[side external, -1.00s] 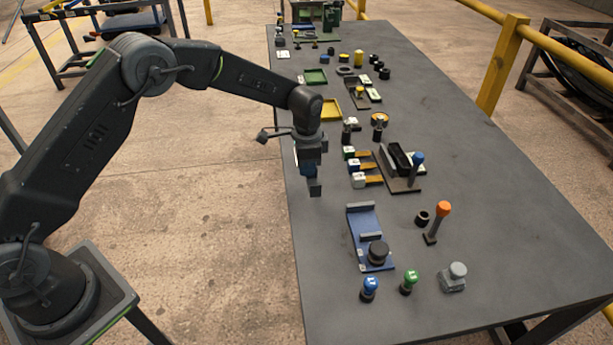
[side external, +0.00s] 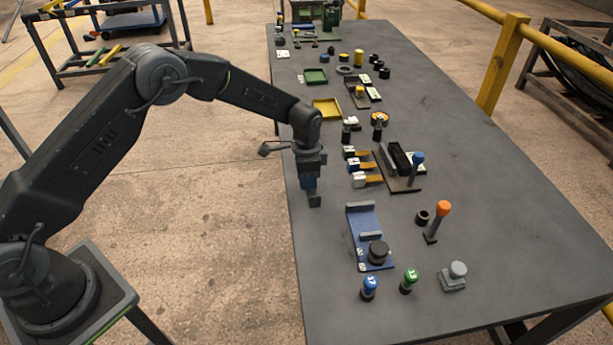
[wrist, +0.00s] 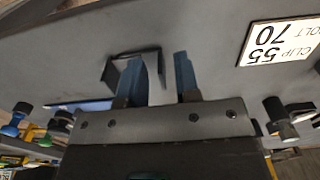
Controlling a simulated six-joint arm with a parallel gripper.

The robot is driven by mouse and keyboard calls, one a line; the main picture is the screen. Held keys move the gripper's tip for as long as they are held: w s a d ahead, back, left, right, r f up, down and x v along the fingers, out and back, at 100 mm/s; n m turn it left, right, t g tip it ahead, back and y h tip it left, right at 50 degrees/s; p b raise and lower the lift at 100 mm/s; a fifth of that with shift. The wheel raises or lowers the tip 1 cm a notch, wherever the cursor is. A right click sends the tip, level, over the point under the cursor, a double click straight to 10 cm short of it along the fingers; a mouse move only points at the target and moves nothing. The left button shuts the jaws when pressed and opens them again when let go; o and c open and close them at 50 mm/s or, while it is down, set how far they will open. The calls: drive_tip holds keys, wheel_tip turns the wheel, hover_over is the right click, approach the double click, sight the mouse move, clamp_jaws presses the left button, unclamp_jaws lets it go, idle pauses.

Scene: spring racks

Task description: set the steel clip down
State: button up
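The steel clip (wrist: 117,74) is a dark grey bent sheet. In the side view my gripper (side external: 310,187) points down over the left edge of the grey table (side external: 480,215). A small dark piece shows at its tips, too small to tell clip from fingertip. Whether the clip touches the table cannot be told.
A white label (wrist: 280,42) reading CLIP 55, BOLT 70 is at the wrist view's right. A blue rack (side external: 365,222) with a black knob stands nearby. White-ended yellow pieces (side external: 372,165), an orange-topped lever (side external: 442,210) and blue and green knobs are around. The table's right side is clear.

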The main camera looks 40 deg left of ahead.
drive_tip(key=s+a+r+n+t, duration=0.1)
drive_tip(key=s+r, duration=0.2)
drive_tip(key=r, duration=0.8)
drive_tip(key=s+a+r+n, duration=0.1)
drive_tip(key=s+r, duration=0.1)
drive_tip(key=r, duration=0.8)
drive_tip(key=s+a+r+n+t, duration=0.2)
drive_tip(key=s+r, duration=0.5)
drive_tip(key=s, duration=0.2)
drive_tip(key=s+a+n+t, duration=0.2)
drive_tip(key=s+n, duration=0.3)
drive_tip(key=s, duration=1.4)
drive_tip(key=shift+s+f+t, duration=0.25)
drive_tip(key=shift+f+t, duration=0.05)
